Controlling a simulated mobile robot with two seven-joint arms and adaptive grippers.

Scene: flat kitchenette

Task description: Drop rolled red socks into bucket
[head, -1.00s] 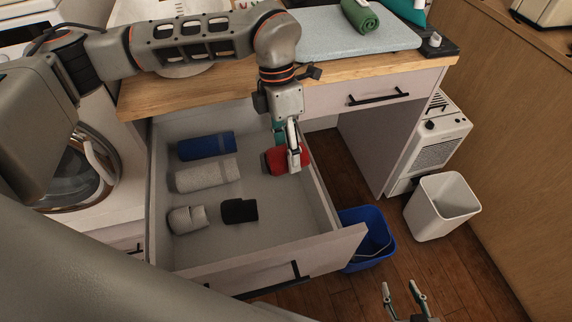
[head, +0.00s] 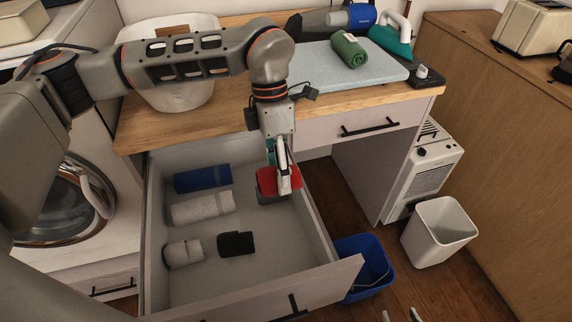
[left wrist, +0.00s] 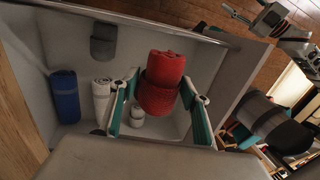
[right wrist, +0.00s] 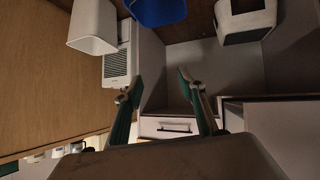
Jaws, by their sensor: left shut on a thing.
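The rolled red socks (head: 265,183) are held between the fingers of my left gripper (head: 279,181), over the right part of the open drawer. In the left wrist view the red roll (left wrist: 163,80) sits between the two green-padded fingers, with the drawer floor behind it. The blue bucket (head: 365,262) stands on the floor right of the drawer, partly hidden by the drawer's front corner. It also shows at the top of the right wrist view (right wrist: 158,10). My right gripper (right wrist: 158,85) is open and empty; only its fingertips show at the bottom of the head view.
The open drawer (head: 215,285) holds blue (head: 203,179), light grey (head: 202,208), patterned grey (head: 184,253) and black (head: 236,244) rolls. Its right wall stands between the red socks and the bucket. A white bin (head: 438,232) stands further right.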

